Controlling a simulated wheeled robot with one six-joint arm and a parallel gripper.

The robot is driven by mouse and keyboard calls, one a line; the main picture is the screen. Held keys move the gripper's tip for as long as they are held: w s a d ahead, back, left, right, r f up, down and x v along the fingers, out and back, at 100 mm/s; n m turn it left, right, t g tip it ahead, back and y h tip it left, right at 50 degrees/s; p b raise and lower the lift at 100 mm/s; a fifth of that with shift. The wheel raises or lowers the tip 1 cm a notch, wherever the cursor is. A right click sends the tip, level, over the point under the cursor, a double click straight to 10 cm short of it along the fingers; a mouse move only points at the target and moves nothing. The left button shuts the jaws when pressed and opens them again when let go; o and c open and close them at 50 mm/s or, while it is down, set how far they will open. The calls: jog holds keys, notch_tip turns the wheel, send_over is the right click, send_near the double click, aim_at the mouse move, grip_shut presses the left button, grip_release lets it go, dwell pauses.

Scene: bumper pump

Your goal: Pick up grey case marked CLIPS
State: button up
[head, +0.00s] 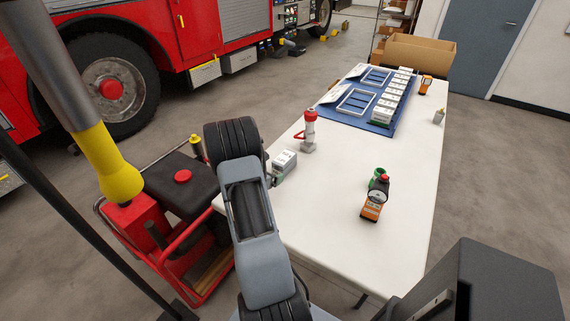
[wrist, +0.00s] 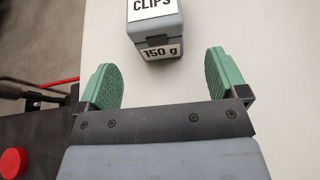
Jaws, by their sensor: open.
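The grey case marked CLIPS (wrist: 155,22) is at the top of the wrist view, cut off by the frame edge. Its label also reads 150 g. It stands on the white table and also shows in the head view (head: 285,160), near the table's left edge. My gripper (wrist: 160,65) is open, with green pads on either side. The case lies just beyond the fingertips, roughly between their lines, and nothing is between the pads. In the head view my arm hides most of the gripper.
A red-and-white nozzle-like object (head: 309,130) stands close behind the case. An orange device with a gauge (head: 372,206) is to the right. A blue mat (head: 381,128) with frames and several white boxes lies at the far end. A red wheeled cart (head: 150,235) adjoins the table's left side.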

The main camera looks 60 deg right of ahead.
aim_at(277, 169)
jog(key=shift+p+x, duration=0.45)
jog(key=shift+x, duration=3.45)
jog(key=shift+r, duration=0.15)
jog(key=shift+c, duration=0.2)
jog(key=c, duration=1)
